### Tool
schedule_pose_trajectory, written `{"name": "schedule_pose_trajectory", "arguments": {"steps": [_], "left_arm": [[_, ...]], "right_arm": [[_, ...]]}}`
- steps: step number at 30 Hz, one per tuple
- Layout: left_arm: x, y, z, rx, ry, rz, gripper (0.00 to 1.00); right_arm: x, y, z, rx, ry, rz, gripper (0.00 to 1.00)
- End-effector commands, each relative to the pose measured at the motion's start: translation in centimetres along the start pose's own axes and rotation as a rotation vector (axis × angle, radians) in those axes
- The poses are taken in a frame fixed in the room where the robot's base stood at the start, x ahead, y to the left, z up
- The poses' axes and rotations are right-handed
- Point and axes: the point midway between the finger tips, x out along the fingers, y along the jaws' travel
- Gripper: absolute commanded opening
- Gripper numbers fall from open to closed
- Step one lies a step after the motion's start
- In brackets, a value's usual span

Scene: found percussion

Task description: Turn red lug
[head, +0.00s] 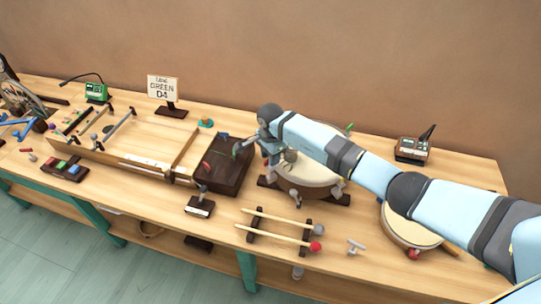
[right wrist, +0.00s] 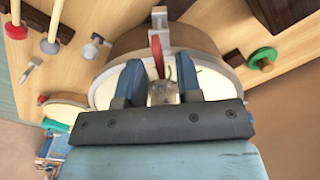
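The large drum (head: 306,176) with a pale head stands right of the table's middle, partly hidden by my right arm in the head view. My right gripper (head: 276,155) is low over its left side. In the right wrist view the red lug (right wrist: 157,55) is a narrow upright piece against a grey bracket at the drum's rim (right wrist: 203,50). It lies between the two blue fingers of my right gripper (right wrist: 159,80), with a gap visible on each side. The fingers are apart. I cannot make out the red lug in the head view. My left gripper is not in view.
A dark box (head: 222,181) stands left of the drum. Two mallets (head: 275,232) rest on a rack in front, with a grey T-shaped key (head: 356,247) to their right. A smaller drum (head: 400,232) sits under my right arm. Bare table lies around the key.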

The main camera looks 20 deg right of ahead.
Motion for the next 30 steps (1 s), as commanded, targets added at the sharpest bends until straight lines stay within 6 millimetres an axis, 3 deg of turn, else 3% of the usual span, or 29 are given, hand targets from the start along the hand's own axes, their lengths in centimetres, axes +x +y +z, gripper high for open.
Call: {"name": "schedule_pose_trajectory", "arguments": {"steps": [11,16,30], "left_arm": [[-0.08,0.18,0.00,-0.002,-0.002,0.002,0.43],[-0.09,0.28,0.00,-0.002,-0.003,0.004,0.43],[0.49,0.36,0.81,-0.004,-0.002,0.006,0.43]], "right_arm": [[0.75,0.00,-0.01,-0.001,0.000,-0.001,0.33],[0.74,0.00,-0.01,-0.001,0.000,-0.001,0.00],[0.93,-0.02,-0.08,0.060,0.003,-0.002,0.00]]}}
